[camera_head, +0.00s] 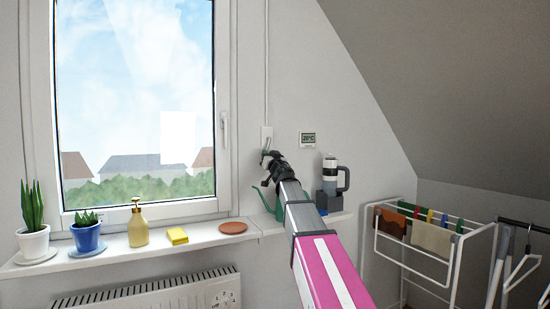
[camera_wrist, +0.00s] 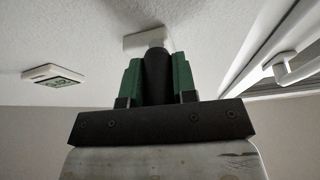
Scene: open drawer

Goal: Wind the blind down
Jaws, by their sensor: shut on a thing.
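The window (camera_head: 140,110) is uncovered in the head view, with sky and roofs showing; no blind cloth is visible. A small white box (camera_head: 266,132) is fixed to the wall right of the window, with a thin cord or rod (camera_head: 266,60) running up from it. My gripper (camera_head: 266,158) is just below this box. In the wrist view its green fingers (camera_wrist: 158,80) are shut on a dark round knob or handle (camera_wrist: 157,75). The white box (camera_wrist: 148,40) shows just beyond it. The fingers hide the knob's sides.
A window handle (camera_head: 224,130) is left of my gripper. A digital display (camera_head: 308,138) and a grey mug-like item (camera_head: 332,176) are to its right. The sill (camera_head: 110,249) holds plants, a soap dispenser (camera_head: 138,226) and a yellow sponge (camera_head: 177,236). A drying rack (camera_head: 440,265) stands at right.

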